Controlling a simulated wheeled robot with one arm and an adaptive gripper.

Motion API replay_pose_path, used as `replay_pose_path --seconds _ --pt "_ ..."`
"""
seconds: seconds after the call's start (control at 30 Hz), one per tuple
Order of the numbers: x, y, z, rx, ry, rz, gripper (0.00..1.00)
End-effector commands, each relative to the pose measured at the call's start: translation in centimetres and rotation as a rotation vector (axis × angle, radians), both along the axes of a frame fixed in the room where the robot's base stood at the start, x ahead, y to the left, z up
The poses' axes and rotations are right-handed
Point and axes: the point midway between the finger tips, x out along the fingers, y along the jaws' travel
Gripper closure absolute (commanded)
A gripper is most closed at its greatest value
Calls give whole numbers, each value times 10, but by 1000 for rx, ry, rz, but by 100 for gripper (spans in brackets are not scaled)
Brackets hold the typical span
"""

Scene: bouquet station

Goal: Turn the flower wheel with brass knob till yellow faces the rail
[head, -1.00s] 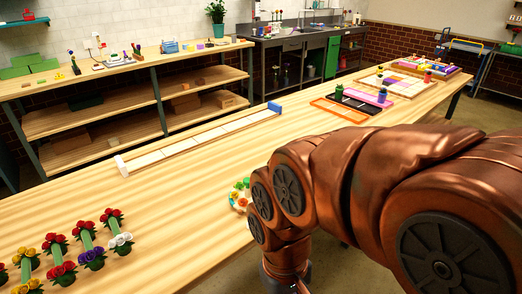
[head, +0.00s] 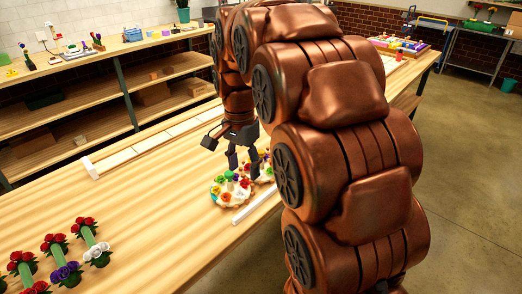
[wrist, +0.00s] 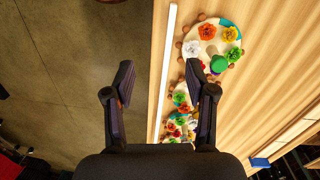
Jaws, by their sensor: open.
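The nearer flower wheel (head: 217,203) carries coloured flowers and a green centre post; the other flower wheel (head: 268,177) is partly hidden behind my gripper. In the wrist view, one flower wheel (wrist: 212,20) shows white, orange, yellow and green flowers, a green post (wrist: 218,64) and brown pegs around its rim. Other flowers show below it, partly behind a finger. I cannot tell which knob is brass. The white rail (head: 257,205) runs beside the wheels. My gripper (head: 244,168) is open and empty above the wheels.
Rose stands (head: 55,245) are at the left front of the table (head: 150,215). A long white-edged track (head: 150,145) lies along the back. Bare tabletop lies between the roses and the wheels. The floor (wrist: 60,80) is beyond the rail.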

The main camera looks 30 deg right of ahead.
Motion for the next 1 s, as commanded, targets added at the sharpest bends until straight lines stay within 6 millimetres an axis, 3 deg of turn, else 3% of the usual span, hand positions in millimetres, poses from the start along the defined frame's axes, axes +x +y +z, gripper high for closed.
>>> replay_pose_path --seconds 0.2,0.5,0.7,1.0 --pt "58 -48 -2 -23 -22 -324 44" --pt "116 -112 -12 -42 -48 -734 44" --pt "133 -137 -17 -45 -55 -891 44" --pt "137 -144 -28 -46 -58 -934 44"
